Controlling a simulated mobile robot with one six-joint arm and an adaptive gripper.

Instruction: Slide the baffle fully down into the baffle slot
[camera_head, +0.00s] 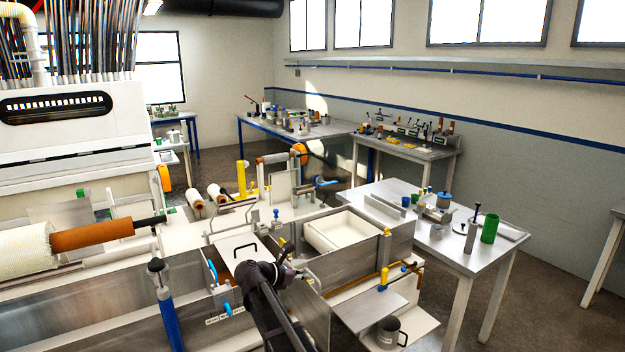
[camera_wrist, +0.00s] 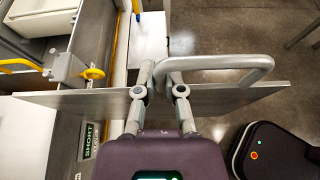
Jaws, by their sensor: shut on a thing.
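The baffle is a flat metal plate with a bent bar handle. In the wrist view my gripper (camera_wrist: 163,76) is shut on the handle of the baffle (camera_wrist: 238,97). The plate spans the view crosswise; its left end reaches over the bath wall and its right end over the floor. In the head view my gripper (camera_head: 290,262) is beside the front bath wall, and the baffle (camera_head: 314,308) hangs below and right of it. I cannot make out the baffle slot, and the plate's lower edge is hidden, so I cannot tell whether it is in any slot.
The open bath (camera_head: 398,240) with a white inner tank lies behind my gripper. A yellow lever (camera_wrist: 94,74) is close to the plate's left end. A side shelf (camera_head: 368,312) and a metal mug (camera_head: 388,332) stand right. A cluttered table (camera_head: 465,265) is farther right.

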